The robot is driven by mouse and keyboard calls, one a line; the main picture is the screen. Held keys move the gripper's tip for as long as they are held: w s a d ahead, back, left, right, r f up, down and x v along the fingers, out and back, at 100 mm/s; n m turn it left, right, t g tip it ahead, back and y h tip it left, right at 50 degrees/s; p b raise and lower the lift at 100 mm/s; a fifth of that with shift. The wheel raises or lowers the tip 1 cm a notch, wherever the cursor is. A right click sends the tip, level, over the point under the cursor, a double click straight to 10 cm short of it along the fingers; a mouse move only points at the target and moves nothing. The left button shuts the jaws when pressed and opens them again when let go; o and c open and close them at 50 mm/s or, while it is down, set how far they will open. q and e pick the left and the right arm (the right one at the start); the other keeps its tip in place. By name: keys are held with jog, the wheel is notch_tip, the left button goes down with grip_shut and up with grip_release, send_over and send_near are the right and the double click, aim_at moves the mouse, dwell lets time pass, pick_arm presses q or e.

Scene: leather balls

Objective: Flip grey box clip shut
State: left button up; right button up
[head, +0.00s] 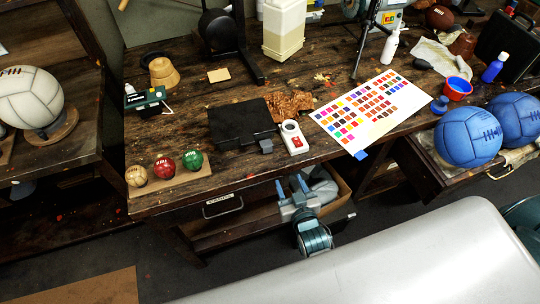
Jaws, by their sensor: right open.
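My right gripper (291,187) is open, its two blue-grey fingers apart, in front of the table's front edge and over the open drawer. I see nothing between the fingers. A grey rounded object (324,187) lies just right of it, partly hidden by the gripper; I cannot tell whether it is the grey box. On the table above, a small dark grey piece (266,146) sits at the front right of a flat black slab (238,124); I cannot make out a clip or its state. My left gripper is not in view.
A white device (293,137) stands beside the slab. A colour chart (375,108) lies to the right. Three small balls (164,168) sit on a board at the left corner. Blue balls (468,130) are at the right.

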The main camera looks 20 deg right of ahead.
aim_at(268, 151)
jog(key=w+a+b, duration=0.1)
jog(key=w, duration=0.2)
jog(key=w+t+b, duration=0.1)
jog(key=w+b, duration=0.1)
jog(key=w, duration=0.2)
jog(key=w+a+t+b, duration=0.1)
jog(key=w, duration=0.2)
jog(key=shift+w+a+r, duration=0.15)
jog(key=shift+w+a, duration=0.15)
jog(key=shift+a, duration=0.05)
jog(key=shift+w+r+b, duration=0.1)
jog(key=shift+w+b, duration=0.2)
jog(key=shift+b, duration=0.05)
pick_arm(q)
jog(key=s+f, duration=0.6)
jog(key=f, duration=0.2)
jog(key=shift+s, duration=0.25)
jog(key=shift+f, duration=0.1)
pick_arm(e)
jog(key=shift+c, duration=0.2)
jog(key=c, duration=0.9)
